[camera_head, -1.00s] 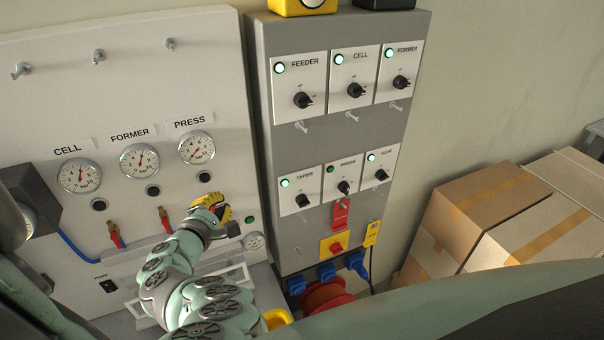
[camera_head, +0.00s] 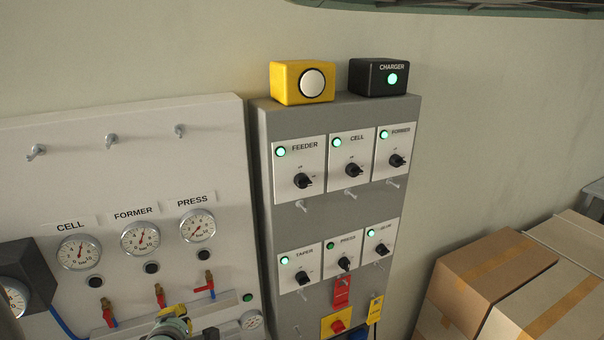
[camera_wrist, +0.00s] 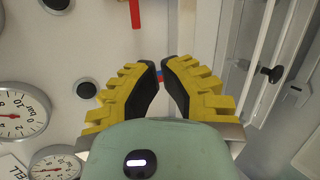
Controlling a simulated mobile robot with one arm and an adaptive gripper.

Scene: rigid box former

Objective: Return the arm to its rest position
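My gripper (camera_head: 172,322) shows only in part at the bottom edge of the head view, in front of the lower part of the white gauge panel (camera_head: 85,190). In the wrist view, its two yellow and black fingers (camera_wrist: 161,73) are close together with a narrow gap between the tips. Most of my arm is outside the head view.
A grey switch cabinet (camera_head: 262,190) stands right of the panel, with a yellow button box (camera_head: 287,83) and a black charger box (camera_head: 368,80) on top. Red-handled valves (camera_head: 160,296) project from the panel. Cardboard boxes (camera_head: 490,262) stand at the right.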

